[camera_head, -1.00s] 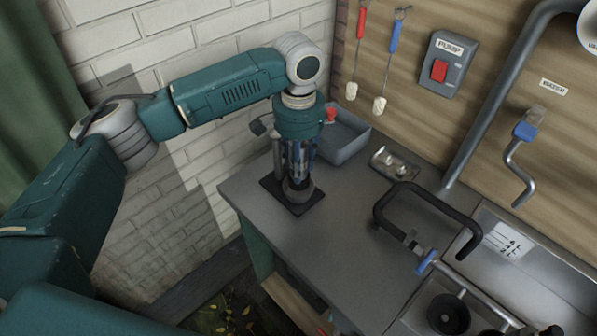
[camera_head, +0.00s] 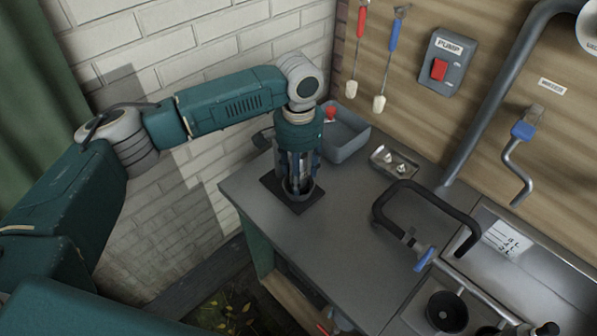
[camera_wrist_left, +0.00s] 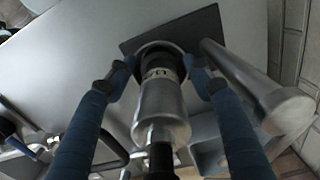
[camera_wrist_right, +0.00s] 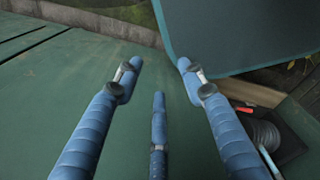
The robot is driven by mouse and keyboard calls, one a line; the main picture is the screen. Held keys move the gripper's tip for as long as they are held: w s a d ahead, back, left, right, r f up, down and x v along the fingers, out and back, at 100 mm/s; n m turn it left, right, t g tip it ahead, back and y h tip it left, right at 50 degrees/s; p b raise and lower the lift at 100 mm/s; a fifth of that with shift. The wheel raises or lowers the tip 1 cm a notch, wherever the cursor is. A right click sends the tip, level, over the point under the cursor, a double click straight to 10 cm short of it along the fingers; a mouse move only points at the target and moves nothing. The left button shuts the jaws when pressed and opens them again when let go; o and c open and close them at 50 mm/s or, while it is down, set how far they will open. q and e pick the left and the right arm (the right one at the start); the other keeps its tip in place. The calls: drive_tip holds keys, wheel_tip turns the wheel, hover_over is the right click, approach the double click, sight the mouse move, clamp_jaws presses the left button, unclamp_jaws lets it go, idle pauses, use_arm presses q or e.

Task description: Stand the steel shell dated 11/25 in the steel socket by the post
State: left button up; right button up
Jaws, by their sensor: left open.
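A steel shell (camera_wrist_left: 160,103) shows between my left gripper's fingers in the left wrist view. Its far end is at the round socket (camera_wrist_left: 158,48) on a dark base plate (camera_wrist_left: 195,28); how deep it sits is hard to tell. The marking on its band is too small to read. My left gripper (camera_head: 297,190) is open, low over the plate (camera_head: 273,184) at the bench's left end, with a finger on each side of the shell. A thick steel post (camera_wrist_left: 255,85) stands just right of the socket in the left wrist view. My right gripper (camera_wrist_right: 159,66) is open and empty.
A grey bin (camera_head: 347,137) and a small metal tray (camera_head: 394,162) stand behind on the bench. A black curved handle (camera_head: 425,198) and a sink with a label card (camera_head: 503,238) are to the right. The bench front (camera_head: 320,240) is clear.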

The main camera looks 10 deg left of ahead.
use_arm(q)
wheel_tip(320, 180, up, 12)
drive_tip(key=shift+r+b, duration=0.15)
drive_tip(key=shift+b, duration=1.05)
